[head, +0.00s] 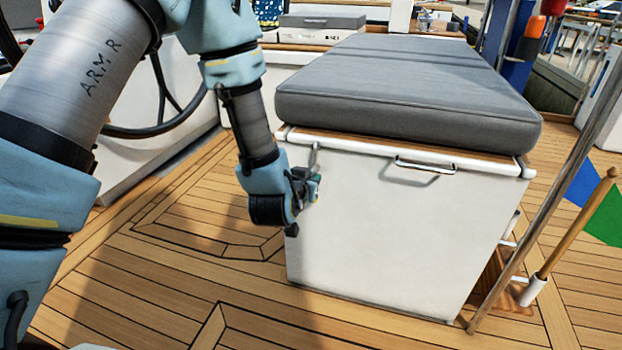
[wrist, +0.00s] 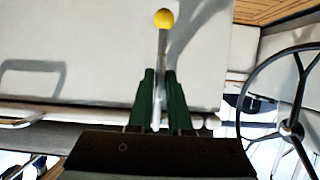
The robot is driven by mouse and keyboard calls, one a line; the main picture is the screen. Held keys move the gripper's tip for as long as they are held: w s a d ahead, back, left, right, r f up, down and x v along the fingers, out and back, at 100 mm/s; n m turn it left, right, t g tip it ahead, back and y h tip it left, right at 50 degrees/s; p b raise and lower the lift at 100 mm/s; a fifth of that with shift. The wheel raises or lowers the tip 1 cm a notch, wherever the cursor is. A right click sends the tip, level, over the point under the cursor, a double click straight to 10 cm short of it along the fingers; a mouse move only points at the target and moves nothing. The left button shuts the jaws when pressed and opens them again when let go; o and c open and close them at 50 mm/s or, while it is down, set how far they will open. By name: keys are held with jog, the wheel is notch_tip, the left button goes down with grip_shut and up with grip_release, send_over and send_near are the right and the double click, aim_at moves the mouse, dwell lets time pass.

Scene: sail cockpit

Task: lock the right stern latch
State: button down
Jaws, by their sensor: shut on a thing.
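A white locker (head: 390,230) stands on the deck with a wooden-edged lid and a thick grey cushion (head: 400,85) on top. A slim metal latch lever shows at the upper left of its near face (head: 315,152). In the wrist view the lever (wrist: 162,48) ends in a yellow ball knob (wrist: 163,18). My gripper (head: 313,183) is at that face, just below the lid edge. In the wrist view its green fingers (wrist: 160,78) are shut on the lever's shaft, with the knob sticking out past the fingertips. My gripper hides the lever's lower part in the head view.
A metal handle (head: 425,170) juts from the locker's face, right of the latch. A black steering wheel (wrist: 292,128) stands nearby. Poles (head: 570,240) lean at the locker's right side. The teak deck (head: 190,240) in front and to the left is clear.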

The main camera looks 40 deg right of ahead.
jog(key=c, duration=0.9)
grip_release()
jog(key=p+v, duration=0.6)
jog(key=v, duration=0.4)
jog(key=shift+s+a+r+p, duration=0.2)
jog(key=shift+a+p, duration=0.05)
jog(key=shift+p, duration=0.15)
